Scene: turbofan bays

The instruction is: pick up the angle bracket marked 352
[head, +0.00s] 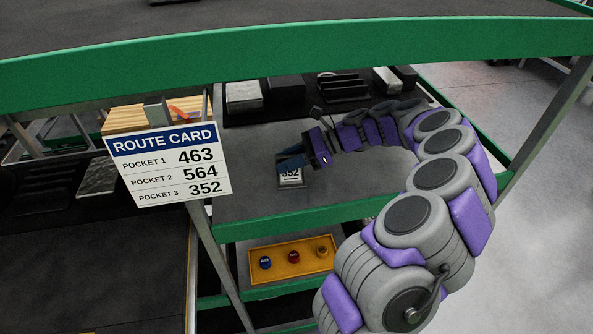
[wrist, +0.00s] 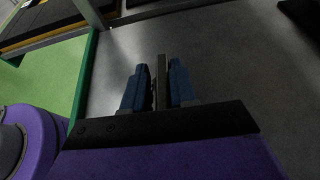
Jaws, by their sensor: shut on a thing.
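The angle bracket marked 352 (head: 291,178) shows in the head view on the grey shelf, with its white label facing me. My gripper (head: 290,160) is at the bracket's top edge, its blue fingers partly hiding it. In the wrist view my gripper (wrist: 158,88) is shut on the thin upright plate of the bracket (wrist: 162,80), one blue finger on each side. I cannot tell whether the bracket's base touches the shelf.
A route card (head: 168,163) lists pockets 463, 564 and 352. Dark and grey blocks (head: 287,91) stand at the shelf's back. A green rail (head: 300,219) runs along the front edge, with a yellow button panel (head: 291,259) below. The shelf around the gripper is clear.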

